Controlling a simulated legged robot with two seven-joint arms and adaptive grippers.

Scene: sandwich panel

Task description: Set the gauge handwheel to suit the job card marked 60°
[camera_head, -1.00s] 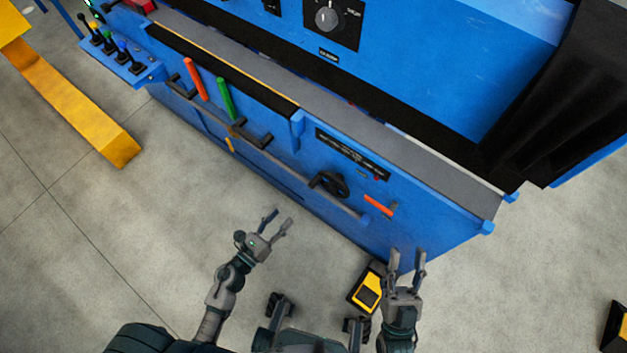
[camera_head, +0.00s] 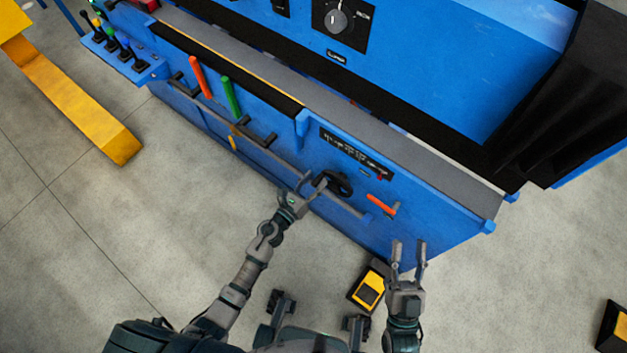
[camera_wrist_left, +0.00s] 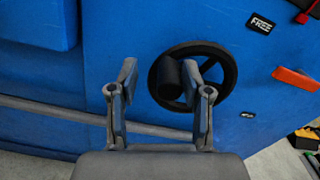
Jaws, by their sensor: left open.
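The black handwheel (camera_head: 338,185) is on the blue machine's front panel. A black scale strip (camera_head: 352,150) with white marks is above it; its figures are too small to read. My left gripper (camera_head: 314,183) is at the wheel's left side. In the left wrist view its open fingers (camera_wrist_left: 159,74) reach the wheel (camera_wrist_left: 229,75), with the wheel's dark knob (camera_wrist_left: 167,84) between them, nearer the right finger. I cannot tell whether they touch it. My right gripper (camera_head: 409,246) is open and empty, low in front of the panel. I cannot make out a card marked 60°.
An orange handle (camera_head: 381,205) is right of the wheel, and a grey rail (camera_head: 270,153) runs along the panel. Red (camera_head: 200,77) and green (camera_head: 231,97) levers are further left. A "FREE" label (camera_wrist_left: 261,24) is above the wheel. A yellow-black box (camera_head: 369,289) is on the floor.

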